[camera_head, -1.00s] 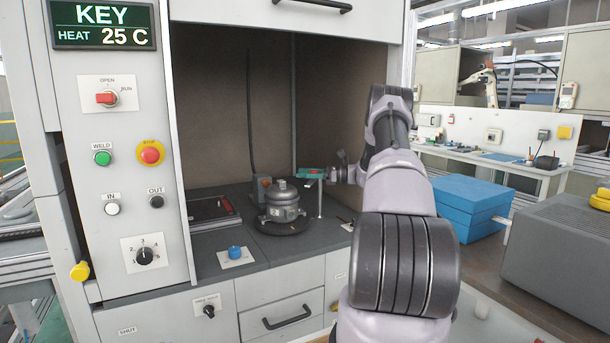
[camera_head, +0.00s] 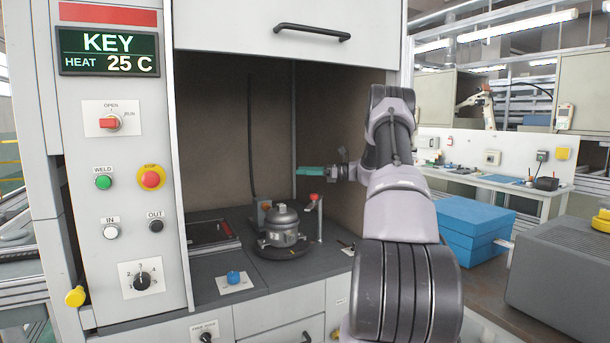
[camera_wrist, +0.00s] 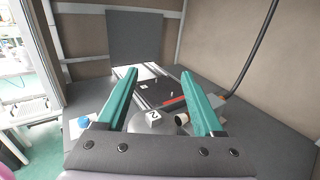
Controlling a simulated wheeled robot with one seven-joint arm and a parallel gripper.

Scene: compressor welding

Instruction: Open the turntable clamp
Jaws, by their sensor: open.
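The grey compressor (camera_head: 282,222) stands upright on a dark round turntable (camera_head: 265,250) inside the welding cell. Just right of it a thin post (camera_head: 320,222) carries a red-ended part (camera_head: 314,197), which looks like the turntable clamp. I cannot tell clearly whether the clamp is open or closed. My gripper (camera_head: 310,171) with green fingers is above the red end, apart from it. In the wrist view my gripper (camera_wrist: 160,104) has its fingers spread, with nothing held between them. The compressor's top shows low between them, partly hidden by the gripper body.
A dark tray (camera_head: 208,232) with a red strip lies left of the turntable. A blue knob (camera_head: 233,278) is on the front of the worktop. The control panel (camera_head: 120,180) stands at left, the cell's raised door (camera_head: 290,25) overhead. A blue box (camera_head: 470,225) is outside, at right.

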